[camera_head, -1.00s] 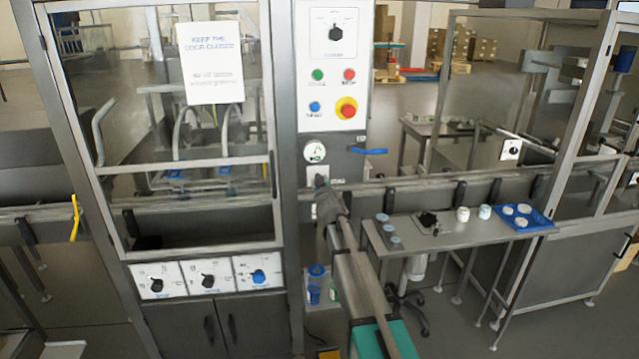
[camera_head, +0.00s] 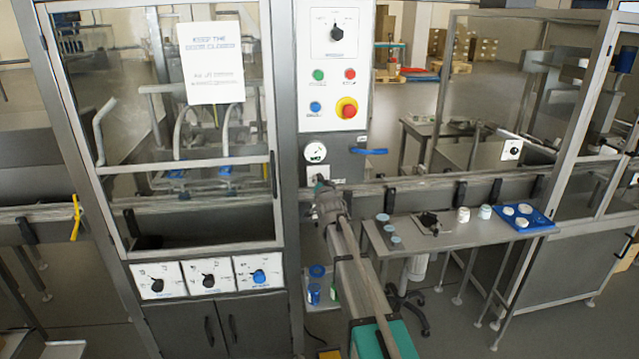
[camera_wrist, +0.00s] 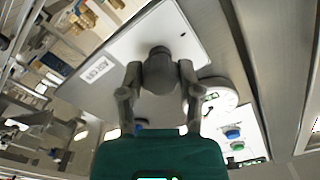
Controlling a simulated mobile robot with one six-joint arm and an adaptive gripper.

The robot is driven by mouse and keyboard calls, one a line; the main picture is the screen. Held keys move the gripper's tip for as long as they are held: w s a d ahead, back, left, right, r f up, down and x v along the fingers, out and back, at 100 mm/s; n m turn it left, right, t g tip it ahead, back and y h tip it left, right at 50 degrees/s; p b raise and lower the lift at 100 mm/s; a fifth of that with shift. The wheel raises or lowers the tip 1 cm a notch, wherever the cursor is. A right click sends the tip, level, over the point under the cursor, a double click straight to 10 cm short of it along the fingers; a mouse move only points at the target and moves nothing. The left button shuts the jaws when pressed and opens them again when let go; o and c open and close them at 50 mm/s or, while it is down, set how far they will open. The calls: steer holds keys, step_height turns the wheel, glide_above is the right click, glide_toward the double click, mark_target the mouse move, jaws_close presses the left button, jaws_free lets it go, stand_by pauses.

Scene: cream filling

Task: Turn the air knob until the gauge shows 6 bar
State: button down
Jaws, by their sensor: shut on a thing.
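The air knob (camera_wrist: 160,70), dark and round, sits on a white plate in the wrist view. My gripper (camera_wrist: 160,78) has one finger on each side of it and is shut on it. In the head view my gripper (camera_head: 321,188) is at the small knob plate (camera_head: 312,172) on the grey column and hides most of the knob. The round white gauge (camera_head: 316,152) is just above that plate. The gauge also shows in the wrist view (camera_wrist: 217,100), partly behind a finger. Its needle is too small to read.
A blue lever handle (camera_head: 370,152) juts out right of the gauge. The control panel (camera_head: 335,75) with buttons is above. A rail (camera_head: 420,186) runs to the right behind a small table (camera_head: 455,236) holding jars and a blue tray (camera_head: 541,223).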

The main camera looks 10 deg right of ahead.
steer(key=shift+m, duration=1.1)
steer(key=shift+c, duration=1.4)
jaws_free()
steer(key=shift+s, duration=0.1)
steer(key=s, duration=1.1)
steer(key=shift+s, duration=0.4)
